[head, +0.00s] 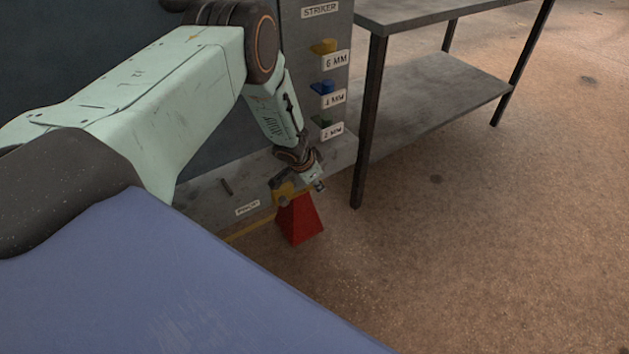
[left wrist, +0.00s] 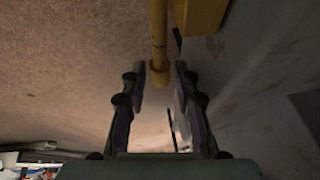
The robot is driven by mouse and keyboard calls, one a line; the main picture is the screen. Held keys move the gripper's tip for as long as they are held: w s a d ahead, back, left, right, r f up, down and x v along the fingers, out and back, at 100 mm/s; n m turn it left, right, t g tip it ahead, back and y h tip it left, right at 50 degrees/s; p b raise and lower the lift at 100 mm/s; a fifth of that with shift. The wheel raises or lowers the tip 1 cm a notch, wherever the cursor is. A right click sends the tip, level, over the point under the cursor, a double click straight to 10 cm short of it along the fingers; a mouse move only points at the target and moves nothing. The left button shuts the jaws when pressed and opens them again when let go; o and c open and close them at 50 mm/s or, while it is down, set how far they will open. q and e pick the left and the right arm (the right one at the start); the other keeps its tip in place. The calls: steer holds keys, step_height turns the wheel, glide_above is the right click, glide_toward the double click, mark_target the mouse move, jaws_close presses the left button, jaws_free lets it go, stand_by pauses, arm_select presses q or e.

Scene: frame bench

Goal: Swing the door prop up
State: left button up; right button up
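In the head view a red wedge-shaped block (head: 301,220) stands on the floor at the foot of the bench frame, with a yellow piece (head: 283,191) at its top. My left gripper (head: 312,184) is right above it and partly covers it. In the left wrist view a yellow rod (left wrist: 158,35) with a thicker end reaches in from the top, beside a yellow block (left wrist: 204,14). The fingers of my left gripper (left wrist: 162,84) are apart, one on each side of the rod's end, with gaps showing. I cannot tell which yellow part is the door prop. My right gripper is out of view.
A grey upright panel (head: 310,50) carries a yellow, a blue and a green piece beside labels. A grey metal table with a lower shelf (head: 440,95) stands to the right. A blue surface (head: 200,285) fills the lower left. Brown floor lies open at the right.

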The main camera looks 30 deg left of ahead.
arm_select(q)
jaws_close()
stand_by(0.5)
